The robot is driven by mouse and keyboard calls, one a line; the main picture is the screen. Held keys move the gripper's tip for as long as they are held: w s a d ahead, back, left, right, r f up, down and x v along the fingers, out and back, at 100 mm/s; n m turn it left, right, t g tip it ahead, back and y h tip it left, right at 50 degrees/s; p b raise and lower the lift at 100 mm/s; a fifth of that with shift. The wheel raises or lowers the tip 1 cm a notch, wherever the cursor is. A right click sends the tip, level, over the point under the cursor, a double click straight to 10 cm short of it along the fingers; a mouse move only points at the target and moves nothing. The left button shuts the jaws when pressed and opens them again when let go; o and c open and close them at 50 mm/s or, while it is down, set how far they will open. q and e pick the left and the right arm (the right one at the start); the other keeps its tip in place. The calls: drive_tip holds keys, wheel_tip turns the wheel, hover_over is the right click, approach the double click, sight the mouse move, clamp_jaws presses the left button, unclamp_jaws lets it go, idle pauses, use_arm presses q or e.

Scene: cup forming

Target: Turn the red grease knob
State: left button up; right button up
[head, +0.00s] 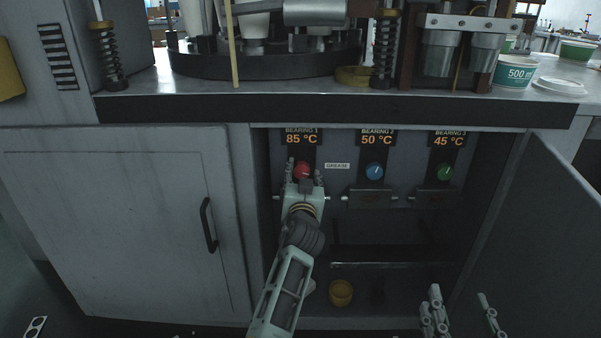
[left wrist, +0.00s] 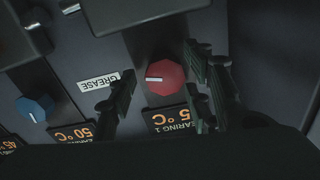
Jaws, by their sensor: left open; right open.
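The red grease knob (head: 303,170) is on the panel inside the open cabinet, under the display reading Bearing 1, 85 °C (head: 301,138). My left gripper (head: 304,176) is right in front of it, and partly hides it in the head view. In the left wrist view the red knob (left wrist: 165,74) shows a pale pointer line, and the open left fingers (left wrist: 165,90) stand on either side of it. I cannot tell whether they touch it. My right gripper (head: 460,305) is open and empty low at the right, in front of the cabinet.
A blue knob (head: 374,172) and a green knob (head: 444,173) sit to the right on the same panel. An open cabinet door (head: 545,240) stands at the right. A yellow cup-like container (head: 341,292) is on the cabinet floor. The counter edge (head: 330,110) overhangs the opening.

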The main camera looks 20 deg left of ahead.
use_arm(q)
drive_tip(key=shift+w, duration=0.15)
drive_tip(key=shift+r, duration=0.1)
use_arm(e)
drive_tip(key=shift+a+r, duration=0.1)
drive_tip(key=shift+r, duration=0.1)
use_arm(q)
drive_tip(key=c, duration=1.1)
drive_tip(key=shift+o, duration=0.2)
drive_tip(key=shift+d, duration=0.1)
